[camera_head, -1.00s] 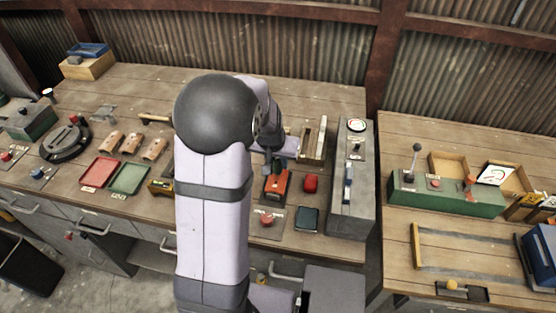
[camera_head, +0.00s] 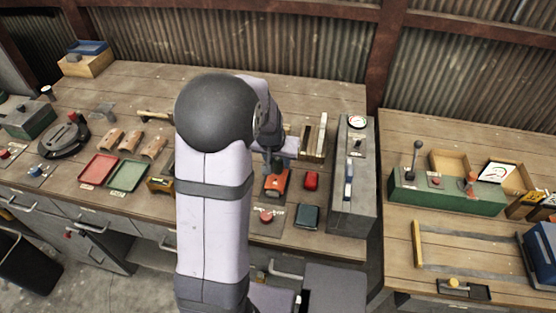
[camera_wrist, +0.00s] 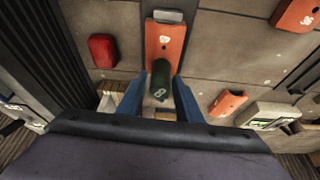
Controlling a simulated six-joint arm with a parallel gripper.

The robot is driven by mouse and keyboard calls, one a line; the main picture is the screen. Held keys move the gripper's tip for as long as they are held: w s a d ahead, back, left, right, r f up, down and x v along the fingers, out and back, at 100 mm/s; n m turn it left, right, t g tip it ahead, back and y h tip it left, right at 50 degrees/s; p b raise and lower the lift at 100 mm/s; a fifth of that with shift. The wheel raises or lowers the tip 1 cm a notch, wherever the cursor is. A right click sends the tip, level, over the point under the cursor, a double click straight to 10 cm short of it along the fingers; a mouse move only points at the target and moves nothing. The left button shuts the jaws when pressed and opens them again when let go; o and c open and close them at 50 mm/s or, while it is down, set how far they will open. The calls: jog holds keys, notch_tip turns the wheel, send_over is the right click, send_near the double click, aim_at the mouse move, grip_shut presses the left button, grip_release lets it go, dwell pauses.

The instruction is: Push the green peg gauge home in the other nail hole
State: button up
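The green peg gauge (camera_wrist: 160,80), dark green with a pale mark on its end, stands between the two blue fingertips of my gripper (camera_wrist: 160,92) in the wrist view. The fingers appear to close on its sides. An orange block (camera_wrist: 164,45) with a grey patch lies just beyond the peg. The peg's lower end and any nail hole under it are hidden. In the head view, my gripper (camera_head: 275,164) is low over the orange block (camera_head: 277,185), and the peg cannot be made out there.
A red block (camera_head: 311,180) lies right of the orange one, with a dark green pad (camera_head: 307,216) and a red button (camera_head: 266,215) nearer the front. A grey console (camera_head: 353,205) stands at the right. A slatted wooden rack (camera_head: 313,138) is behind.

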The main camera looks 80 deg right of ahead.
dwell(0.3)
jog(key=o, duration=0.6)
jog(key=shift+c, duration=0.2)
jog(key=shift+r+p, duration=2.45)
jog(key=shift+r, duration=0.55)
